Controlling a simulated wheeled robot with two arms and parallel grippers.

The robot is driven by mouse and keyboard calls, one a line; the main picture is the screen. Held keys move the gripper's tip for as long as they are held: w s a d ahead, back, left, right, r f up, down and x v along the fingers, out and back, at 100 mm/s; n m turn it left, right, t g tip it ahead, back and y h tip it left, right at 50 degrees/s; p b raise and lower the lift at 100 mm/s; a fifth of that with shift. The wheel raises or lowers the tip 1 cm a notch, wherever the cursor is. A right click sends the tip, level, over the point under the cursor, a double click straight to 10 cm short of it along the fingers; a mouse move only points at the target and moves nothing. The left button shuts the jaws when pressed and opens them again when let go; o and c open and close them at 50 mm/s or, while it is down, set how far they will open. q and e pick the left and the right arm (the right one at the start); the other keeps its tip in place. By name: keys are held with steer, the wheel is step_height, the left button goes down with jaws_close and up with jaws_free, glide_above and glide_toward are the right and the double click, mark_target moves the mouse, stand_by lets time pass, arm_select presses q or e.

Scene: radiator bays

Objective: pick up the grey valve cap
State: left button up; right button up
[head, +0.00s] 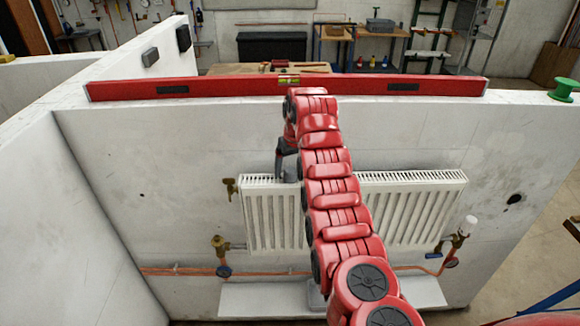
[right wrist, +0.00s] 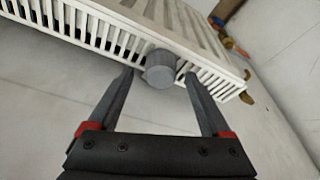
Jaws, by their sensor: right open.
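The grey valve cap (right wrist: 161,70) is a short round cylinder that rests on the slotted top of the white radiator (right wrist: 105,28) in the right wrist view. My right gripper (right wrist: 159,76) is open, with one fingertip on each side of the cap. I cannot tell whether either finger touches it. In the head view my right gripper (head: 283,160) points down at the radiator (head: 412,208) top, and my red arm covers the radiator's middle. The cap is mostly hidden there. My left gripper is not in view.
A red spirit level (head: 200,88) lies along the wall top, behind my arm. A brass valve (head: 221,245) is left of the radiator, and a white-capped valve (head: 467,226) is right of it. A green spool (head: 563,90) stands on the wall top at right.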

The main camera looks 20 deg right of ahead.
steer(key=shift+w+f, duration=0.2)
steer(key=shift+f, duration=0.45)
jaws_close()
steer(key=shift+r, duration=0.15)
